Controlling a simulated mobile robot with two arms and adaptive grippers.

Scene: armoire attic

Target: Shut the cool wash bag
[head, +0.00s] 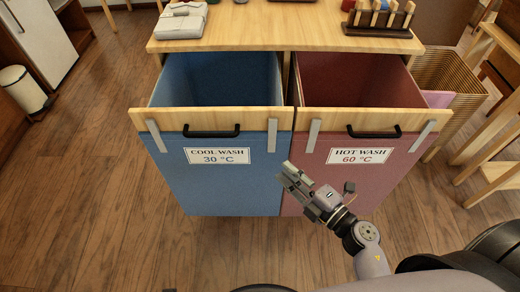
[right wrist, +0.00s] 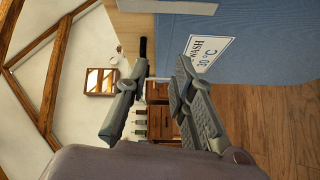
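The cool wash bag (head: 220,175) is blue, with a wooden front rail, a black handle (head: 211,131) and a "COOL WASH 30 °C" label. In the head view it is pulled out from under the wooden top, its mouth open. My right gripper (head: 290,174) is in front of the bags, low near the line between them, below and right of the cool wash handle. In the right wrist view its fingers (right wrist: 163,66) are apart with nothing between them, and the blue cloth (right wrist: 265,50) and black handle (right wrist: 143,47) show beyond. My left gripper is not in view.
The red hot wash bag (head: 350,185) beside it is also pulled out. The wooden top (head: 285,35) carries a grey-white bundle (head: 181,20) and a dark rack (head: 380,20). A wicker basket (head: 450,85) stands right. The floor left is clear up to a white bin (head: 22,90).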

